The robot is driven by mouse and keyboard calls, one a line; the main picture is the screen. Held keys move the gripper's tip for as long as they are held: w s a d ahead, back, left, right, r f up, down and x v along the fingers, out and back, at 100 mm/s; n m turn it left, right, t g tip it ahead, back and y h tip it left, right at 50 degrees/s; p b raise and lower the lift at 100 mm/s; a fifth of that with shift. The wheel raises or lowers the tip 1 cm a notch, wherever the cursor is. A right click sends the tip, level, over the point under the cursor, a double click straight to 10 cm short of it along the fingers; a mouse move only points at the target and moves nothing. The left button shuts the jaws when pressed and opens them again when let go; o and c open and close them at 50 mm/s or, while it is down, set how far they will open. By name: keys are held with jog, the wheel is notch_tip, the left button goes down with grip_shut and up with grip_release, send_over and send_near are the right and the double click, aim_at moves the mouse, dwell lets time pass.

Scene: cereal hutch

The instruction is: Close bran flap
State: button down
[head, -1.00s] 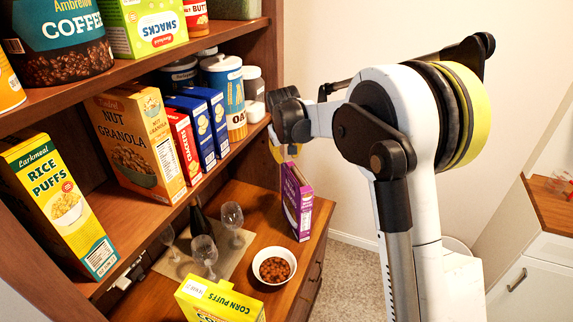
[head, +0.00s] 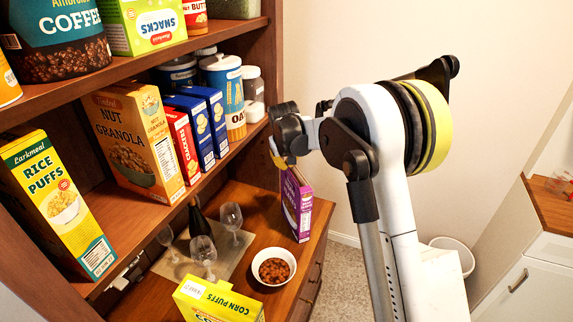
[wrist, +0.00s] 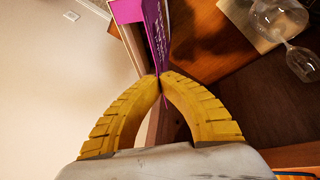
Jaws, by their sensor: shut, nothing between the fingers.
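The purple box (head: 297,207), the likely bran box though its name is not readable, stands upright at the right end of the counter. In the wrist view its thin purple edge (wrist: 157,40) runs up from my fingertips, with a magenta panel (wrist: 127,11) sticking out to the left, perhaps a flap. My gripper (wrist: 160,78) has its yellow fingers shut, tips together, at the edge of the box. I cannot tell whether they touch it. In the head view my gripper (head: 281,160) is just above the box's top, which it partly hides.
A white bowl of brown food (head: 273,267), wine glasses (head: 230,220), a dark bottle (head: 200,222) and a yellow Corn Puffs box (head: 218,300) stand left of the purple box. The shelf holding the Oats canister (head: 225,90) is close beside my gripper.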

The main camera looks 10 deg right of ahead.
jog(key=shift+w+d+y, duration=0.1)
jog(key=shift+d+y, duration=0.65)
jog(key=shift+y, duration=0.25)
jog(key=w+d+f+m+y+b, duration=0.1)
jog(key=d+f+m+y+b, duration=0.3)
jog(key=y+b, duration=0.6)
jog(key=shift+d+f+g+y+b, duration=0.4)
jog(key=shift+d+f+y, duration=0.7)
jog(key=shift+y, duration=1.7)
jog(key=shift+d+r, duration=0.15)
jog(key=shift+r, duration=0.05)
jog(key=c, duration=1.7)
grip_release()
